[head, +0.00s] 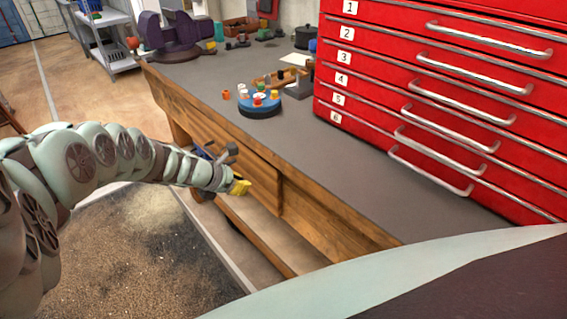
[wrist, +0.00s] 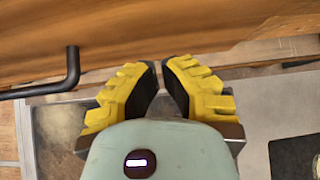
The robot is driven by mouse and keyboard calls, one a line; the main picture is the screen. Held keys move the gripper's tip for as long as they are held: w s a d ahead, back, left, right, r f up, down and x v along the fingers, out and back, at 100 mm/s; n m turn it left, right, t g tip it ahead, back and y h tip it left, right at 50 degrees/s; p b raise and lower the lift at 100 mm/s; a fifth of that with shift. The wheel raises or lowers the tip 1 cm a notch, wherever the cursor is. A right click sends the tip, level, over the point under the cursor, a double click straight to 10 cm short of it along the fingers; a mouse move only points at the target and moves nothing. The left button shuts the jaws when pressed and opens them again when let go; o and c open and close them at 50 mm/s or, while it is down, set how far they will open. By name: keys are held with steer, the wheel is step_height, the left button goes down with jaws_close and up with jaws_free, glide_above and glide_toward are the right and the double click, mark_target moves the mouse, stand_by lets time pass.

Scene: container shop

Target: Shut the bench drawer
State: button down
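The wooden workbench (head: 335,222) has a grey top and a wooden front. A drawer front (head: 262,172) shows as a panel in it, partly hidden by my gripper. How far it stands out is hard to tell. My gripper (head: 241,187) is low beside this front. In the wrist view, the gripper's yellow fingers (wrist: 159,66) lean together at the tips with only a thin gap and nothing between them. Wood (wrist: 200,28) fills the top of that view, just past the tips. A bent black handle (wrist: 72,68) is left of the fingers; contact cannot be told.
A red tool cabinet (head: 372,72) with numbered drawers stands on the bench's right. A blue round holder (head: 259,110) and a purple vise (head: 172,38) stand on the top. A grey cart (head: 118,52) is at the back left. A lower shelf (head: 290,240) runs under the bench.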

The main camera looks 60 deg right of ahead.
steer(key=a+f+p+v, duration=0.1)
steer(key=p+v, duration=0.3)
steer(key=v, duration=0.7)
steer(key=shift+w+r, duration=0.1)
steer(key=shift+r, duration=0.05)
